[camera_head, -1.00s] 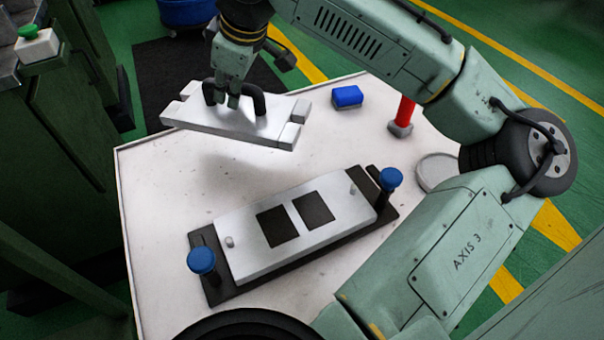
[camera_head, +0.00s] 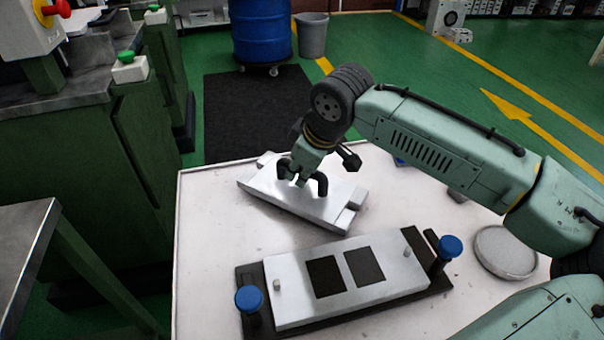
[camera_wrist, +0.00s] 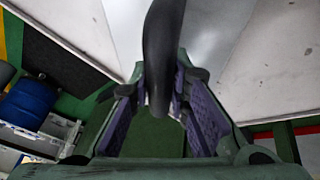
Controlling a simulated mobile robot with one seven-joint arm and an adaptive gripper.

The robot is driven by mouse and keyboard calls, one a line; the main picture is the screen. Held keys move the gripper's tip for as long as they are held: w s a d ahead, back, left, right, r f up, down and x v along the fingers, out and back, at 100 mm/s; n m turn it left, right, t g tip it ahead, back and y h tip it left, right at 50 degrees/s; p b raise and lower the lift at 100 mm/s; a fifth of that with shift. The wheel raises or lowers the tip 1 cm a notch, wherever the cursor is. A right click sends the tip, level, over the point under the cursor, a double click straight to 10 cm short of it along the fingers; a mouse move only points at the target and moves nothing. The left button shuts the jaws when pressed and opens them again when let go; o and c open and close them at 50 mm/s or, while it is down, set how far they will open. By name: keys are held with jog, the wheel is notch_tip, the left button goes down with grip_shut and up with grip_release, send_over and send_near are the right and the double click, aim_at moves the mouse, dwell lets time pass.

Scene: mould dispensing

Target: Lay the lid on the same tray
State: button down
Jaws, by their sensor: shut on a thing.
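The lid (camera_head: 268,193) is a silver plate with stepped ends and a black arched handle (camera_head: 321,184). My gripper (camera_head: 300,178) is shut on this handle; in the wrist view the black handle (camera_wrist: 163,50) runs between the purple finger pads. The lid is over the back left of the white table, its right end lower in the picture; any gap beneath it is hard to tell. In front lies the silver mould plate (camera_head: 295,305) with two dark square recesses and small pins, on a black base. A round grey tray (camera_head: 505,252) stands at the right, empty.
Blue knobs (camera_head: 249,299) and (camera_head: 451,246) stand up at both ends of the black base. My arm mostly hides a blue block (camera_head: 400,162) behind it. The white table (camera_head: 205,260) is bare at the left. Green cabinets stand beyond its left edge.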

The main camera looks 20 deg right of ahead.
jog(key=shift+f, duration=0.55)
jog(key=shift+f, duration=0.1)
jog(key=c, duration=1.5)
grip_release()
jog(key=shift+f, duration=0.1)
jog(key=v, duration=1.2)
